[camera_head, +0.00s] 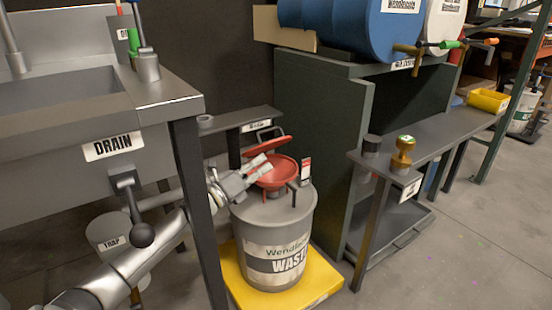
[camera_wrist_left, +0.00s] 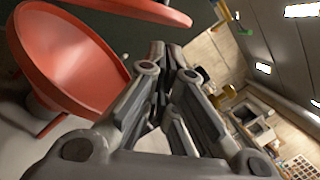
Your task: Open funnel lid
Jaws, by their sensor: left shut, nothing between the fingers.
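The red funnel (camera_head: 281,177) sits on top of the grey waste drum (camera_head: 275,238). Its red lid (camera_head: 268,146) is raised and tilted above the bowl, so the inside of the bowl shows. In the left wrist view, the open bowl (camera_wrist_left: 70,58) is at the left and the lid (camera_wrist_left: 140,8) is at the top edge. My left gripper (camera_head: 264,165) is at the funnel, close to the lid and bowl; its fingers (camera_wrist_left: 170,52) are together with nothing between them. I cannot tell whether it touches the lid. My right gripper is not in view.
The drum stands on a yellow base (camera_head: 235,285). The sink (camera_head: 95,105) and its leg (camera_head: 195,210) are at the left, close to my left arm. A dark green cabinet (camera_head: 315,150) stands behind the drum. A bench (camera_head: 430,145) is at the right. Floor at the lower right is clear.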

